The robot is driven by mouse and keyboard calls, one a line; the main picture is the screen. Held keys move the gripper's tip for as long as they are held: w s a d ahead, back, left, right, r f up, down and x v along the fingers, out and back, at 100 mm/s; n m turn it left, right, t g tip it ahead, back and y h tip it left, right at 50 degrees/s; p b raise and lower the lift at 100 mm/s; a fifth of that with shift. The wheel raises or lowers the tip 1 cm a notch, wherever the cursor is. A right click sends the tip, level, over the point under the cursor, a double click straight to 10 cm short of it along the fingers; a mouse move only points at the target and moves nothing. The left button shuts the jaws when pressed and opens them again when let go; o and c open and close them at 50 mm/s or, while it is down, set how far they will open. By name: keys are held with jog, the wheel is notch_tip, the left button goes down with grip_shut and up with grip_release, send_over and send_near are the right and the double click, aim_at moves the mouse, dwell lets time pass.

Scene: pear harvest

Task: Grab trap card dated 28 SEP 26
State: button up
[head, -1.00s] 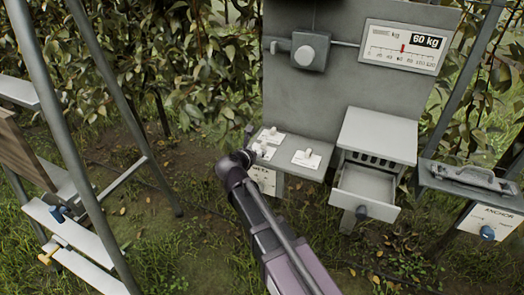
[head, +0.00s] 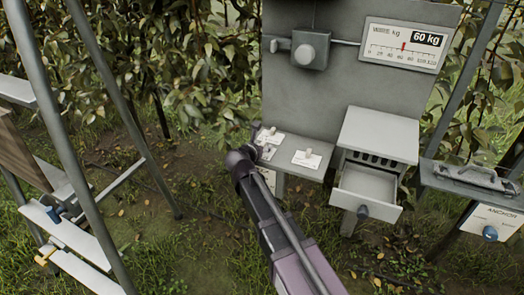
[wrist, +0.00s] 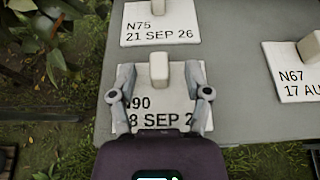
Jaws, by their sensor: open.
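In the wrist view a white card (wrist: 162,121) lies on the grey shelf, with a pale block-shaped grip (wrist: 163,75) standing on it. Its text reads "90" and "8 SEP 2", with the ends of both lines covered by my fingers. My gripper (wrist: 162,78) is open, its two fingers on either side of that grip, with no contact I can make out. Card N75, 21 SEP 26 (wrist: 140,36), lies beyond it. Card N67, 17 AU (wrist: 290,88), is at the right, cut off by the frame. In the head view my arm hides part of the cards.
The shelf (head: 316,172) stands before a grey panel with a 60 kg scale (head: 404,45). An open drawer (head: 366,190) juts out right of the shelf. A ladder (head: 100,110) stands at the left, and foliage fills the back.

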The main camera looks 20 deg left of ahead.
aim_at(262, 144)
jog(key=c, duration=0.8)
jog(key=shift+c, duration=0.3)
jog(key=shift+r, duration=0.25)
notch_tip(262, 144, up, 3)
jog(key=p, duration=0.3)
jog(key=shift+s+r+p, duration=0.2)
jog(key=shift+r+p, duration=0.1)
jog(key=shift+p, duration=0.25)
jog(key=s+d, duration=0.1)
jog(key=s, duration=1.4)
jog(key=shift+s+d+r+p, duration=0.3)
jog(key=shift+d+r+p, duration=0.05)
jog(key=shift+r+p, duration=0.1)
jog(key=shift+r, duration=0.1)
